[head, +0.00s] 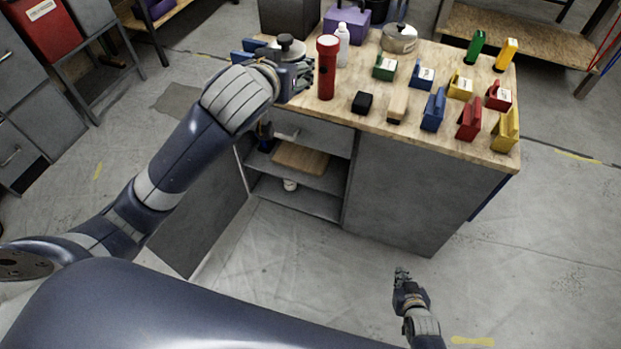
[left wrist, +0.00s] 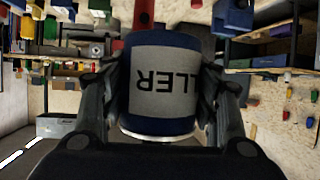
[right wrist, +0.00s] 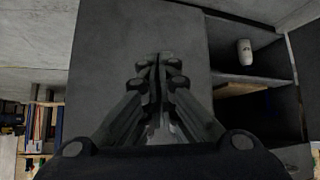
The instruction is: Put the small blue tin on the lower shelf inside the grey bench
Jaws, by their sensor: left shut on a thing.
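The small blue tin (left wrist: 160,85) is in the left wrist view, with a white label reading "LLER" upside down. My left gripper (left wrist: 160,100) is shut on its sides. In the head view this gripper (head: 300,75) is over the left part of the bench top, and I cannot make out the tin clearly there. The grey bench (head: 410,190) has an open front with two shelf levels. The lower shelf (head: 315,203) holds a small white container (head: 290,185). My right gripper (head: 401,275) is empty, low in front of the bench; its fingers (right wrist: 155,65) are together.
A wooden board (head: 300,158) lies on the upper shelf. A grey panel (head: 205,235) stands out at the opening's left. A red cylinder (head: 327,68), white bottle (head: 342,45) and several coloured bins stand on the bench top. The lower shelf's right part looks bare.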

